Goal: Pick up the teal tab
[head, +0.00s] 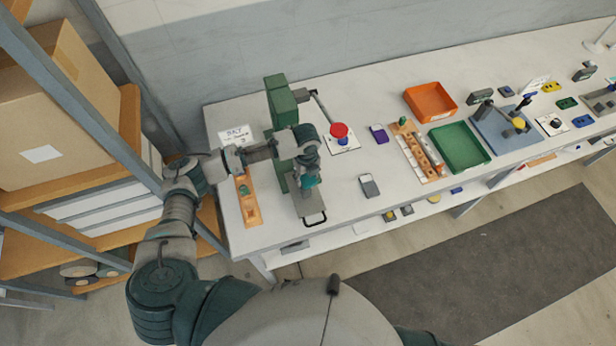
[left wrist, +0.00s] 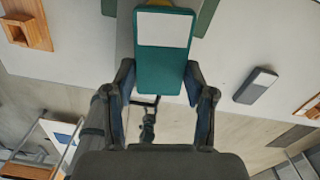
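The teal tab (left wrist: 162,66) is a flat teal piece with a white label. In the left wrist view it sits between the fingertips of my left gripper (left wrist: 161,75), which touch its two side edges. In the head view my left gripper (head: 308,172) is at the front of the green press, over its grey bed, and part of the teal tab (head: 309,181) shows below the fingers. I cannot tell whether the tab touches the bed. My right gripper is not in view.
The green press (head: 281,100) stands close behind my left gripper. An orange-brown rack (head: 250,208) is to its left.

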